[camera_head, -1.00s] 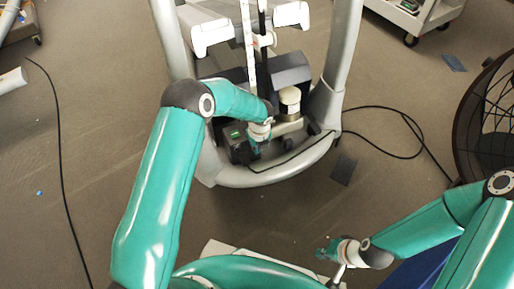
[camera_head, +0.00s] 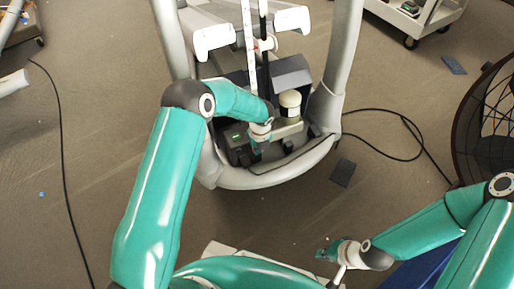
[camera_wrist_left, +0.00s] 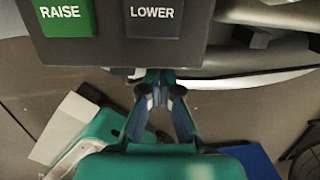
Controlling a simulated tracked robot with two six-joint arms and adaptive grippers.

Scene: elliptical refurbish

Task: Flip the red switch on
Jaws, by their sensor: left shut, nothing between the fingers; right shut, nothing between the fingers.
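No red switch shows clearly in either view. The elliptical machine (camera_head: 262,181) stands ahead, with a dark control box (camera_head: 236,137) low in its frame. My left gripper (camera_head: 258,148) is at the right side of this box in the head view. In the left wrist view, a green RAISE button (camera_wrist_left: 67,17) and a dark LOWER button (camera_wrist_left: 153,18) are on the box. My left gripper (camera_wrist_left: 160,82) is shut and empty just below the box's edge there; contact cannot be told. My right gripper (camera_head: 326,250) is shut and empty, away from the machine.
A cream cylinder (camera_head: 290,104) stands right of my left gripper inside the machine's frame. A black cable (camera_head: 385,158) runs over the floor at the right, near a dark round wire-framed object (camera_head: 482,128). A cart (camera_head: 412,18) stands at the back right. Floor in front is mostly clear.

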